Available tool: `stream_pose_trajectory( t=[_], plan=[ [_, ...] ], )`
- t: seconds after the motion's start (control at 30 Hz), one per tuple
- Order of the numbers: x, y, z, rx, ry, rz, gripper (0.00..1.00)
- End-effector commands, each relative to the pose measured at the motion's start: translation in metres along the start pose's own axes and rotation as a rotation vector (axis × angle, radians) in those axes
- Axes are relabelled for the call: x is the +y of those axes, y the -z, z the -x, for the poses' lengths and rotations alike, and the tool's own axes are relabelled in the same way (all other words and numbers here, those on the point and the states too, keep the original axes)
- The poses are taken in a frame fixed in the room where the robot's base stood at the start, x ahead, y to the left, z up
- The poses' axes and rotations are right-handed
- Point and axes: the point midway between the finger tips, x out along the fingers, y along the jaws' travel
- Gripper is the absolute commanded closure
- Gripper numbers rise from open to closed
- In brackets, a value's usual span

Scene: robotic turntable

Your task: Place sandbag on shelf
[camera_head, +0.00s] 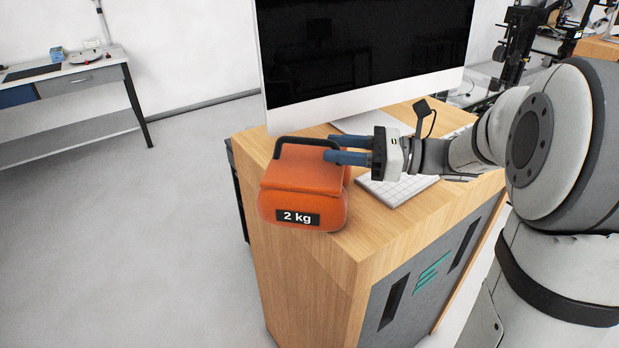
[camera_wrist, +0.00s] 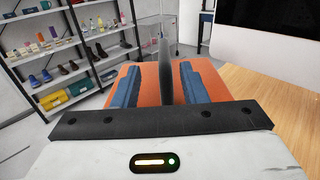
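The orange sandbag (camera_head: 304,181), with a "2 kg" label and a black handle (camera_head: 305,141), rests on the wooden desk top (camera_head: 385,229) at its near left corner. My gripper (camera_head: 330,147) reaches in from the right at handle height, its blue fingers by the handle. In the wrist view the sandbag (camera_wrist: 150,92) lies beyond and below the fingers. The handle (camera_wrist: 165,72) stands upright between the two fingers, with a visible gap on each side. The gripper is open. A shelf rack (camera_wrist: 84,38) stands at the left in the wrist view.
A large monitor (camera_head: 365,50) stands just behind the sandbag, with a keyboard (camera_head: 397,189) to the right under my arm. The rack holds shoes, bottles and a yellow bin (camera_wrist: 52,100). A side table (camera_head: 75,85) is far left. The floor between is clear.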

Motion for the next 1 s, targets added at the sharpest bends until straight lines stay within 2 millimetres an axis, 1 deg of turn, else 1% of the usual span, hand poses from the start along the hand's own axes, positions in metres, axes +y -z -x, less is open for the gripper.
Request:
stream_pose_trajectory(
  t=[0.17,0.3,0.4,0.6,0.67,1.0],
  plan=[
    [-0.005,-0.006,-0.026,0.000,-0.003,-0.001,0.61],
    [-0.006,-0.005,-0.043,0.000,0.000,-0.001,0.61],
    [-0.007,-0.004,-0.048,0.000,0.002,-0.001,0.61],
    [-0.007,-0.003,-0.048,0.000,0.004,0.000,0.61],
    [-0.007,-0.003,-0.048,0.000,0.004,0.000,0.65],
    [-0.007,-0.003,-0.047,0.000,0.005,0.000,0.93]
  ],
)
